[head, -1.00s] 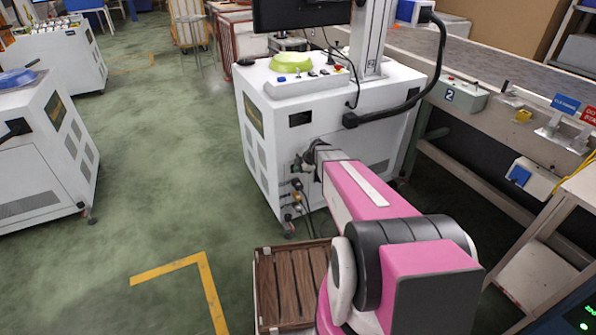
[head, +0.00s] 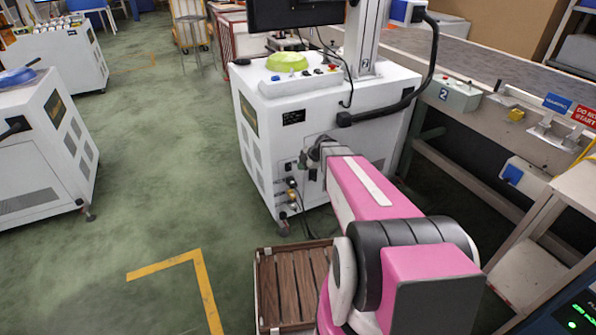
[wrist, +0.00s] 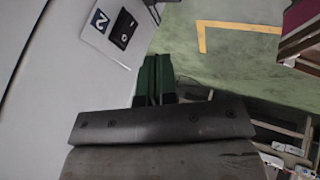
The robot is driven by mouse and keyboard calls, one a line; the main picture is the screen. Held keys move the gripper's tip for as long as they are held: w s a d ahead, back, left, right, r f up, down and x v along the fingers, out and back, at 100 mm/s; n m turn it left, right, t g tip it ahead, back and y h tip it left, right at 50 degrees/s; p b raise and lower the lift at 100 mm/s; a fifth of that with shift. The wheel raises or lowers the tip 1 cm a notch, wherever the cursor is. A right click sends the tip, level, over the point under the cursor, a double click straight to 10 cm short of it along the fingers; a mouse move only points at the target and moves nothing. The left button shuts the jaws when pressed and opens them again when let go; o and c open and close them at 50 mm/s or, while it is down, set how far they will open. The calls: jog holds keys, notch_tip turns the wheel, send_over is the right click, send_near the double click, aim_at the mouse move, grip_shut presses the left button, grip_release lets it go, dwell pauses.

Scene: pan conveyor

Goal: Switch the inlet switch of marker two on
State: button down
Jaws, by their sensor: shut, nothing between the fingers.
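The white marker cabinet (head: 262,140) stands right of centre in the head view. Its lower side carries an inlet panel with a dark switch-like part (head: 290,166) and several plugs with cables (head: 292,194) below it. In the wrist view the white cabinet wall (wrist: 60,70) bears a plate with a 2 (wrist: 100,20) and, beside it, a black switch in a frame (wrist: 123,29). My gripper (wrist: 155,60) has its green-dark fingers together, empty, below and right of the switch. In the head view my gripper (head: 314,154) is small beside the panel; contact cannot be told.
A conveyor (head: 480,55) runs along the right, with a box numbered 2 (head: 459,95) on its edge. A slatted wooden pallet (head: 293,287) lies in front. Another white cabinet (head: 40,150) is at left. Green floor between the cabinets is open.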

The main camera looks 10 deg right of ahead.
jog(key=v, duration=0.4)
jog(key=shift+s+d+r, duration=0.1)
jog(key=shift+s+d, duration=0.1)
dwell(0.3)
jog(key=shift+f, duration=0.55)
